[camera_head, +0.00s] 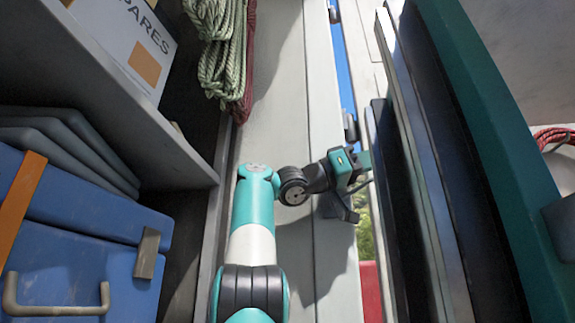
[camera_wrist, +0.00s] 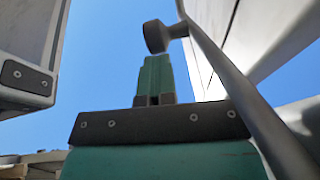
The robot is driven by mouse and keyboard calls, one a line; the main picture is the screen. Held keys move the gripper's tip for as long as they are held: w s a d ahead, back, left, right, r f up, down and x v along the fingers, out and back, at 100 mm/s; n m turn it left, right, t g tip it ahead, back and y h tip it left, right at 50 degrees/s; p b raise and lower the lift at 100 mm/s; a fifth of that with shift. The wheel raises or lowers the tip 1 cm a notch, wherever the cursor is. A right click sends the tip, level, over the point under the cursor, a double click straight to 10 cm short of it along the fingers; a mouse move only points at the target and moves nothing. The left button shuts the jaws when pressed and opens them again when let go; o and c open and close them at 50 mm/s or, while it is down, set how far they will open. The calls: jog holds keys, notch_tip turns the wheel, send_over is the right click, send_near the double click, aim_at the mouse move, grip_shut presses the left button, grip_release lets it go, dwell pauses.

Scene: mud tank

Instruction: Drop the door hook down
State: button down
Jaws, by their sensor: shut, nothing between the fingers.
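In the wrist view a dark grey rod (camera_wrist: 235,95) slants from the top middle to the lower right, with a short round-ended knob (camera_wrist: 157,37) sticking out to the left near its top. It looks like the door hook, but its ends are out of view. My gripper (camera_wrist: 155,62) is shut and empty, its teal fingers just below the knob; I cannot tell if they touch it. In the head view my gripper (camera_head: 364,160) reaches into the gap at the door edge, and the hook is not clearly seen there.
A pale panel wall (camera_head: 280,60) stands behind my arm. At left are a shelf (camera_head: 120,115), a blue case (camera_head: 80,270) and a spares box (camera_head: 130,45). Green rope (camera_head: 220,50) hangs at the top. Dark and teal panels (camera_head: 490,130) stand close at right.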

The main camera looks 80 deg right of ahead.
jog(key=w+r+p, duration=0.3)
jog(key=r+p, duration=0.4)
jog(key=r, duration=0.1)
jog(key=s+r+p, duration=0.6)
jog(key=s, duration=0.1)
jog(key=w+r+p, duration=0.4)
jog(key=r+p, duration=0.2)
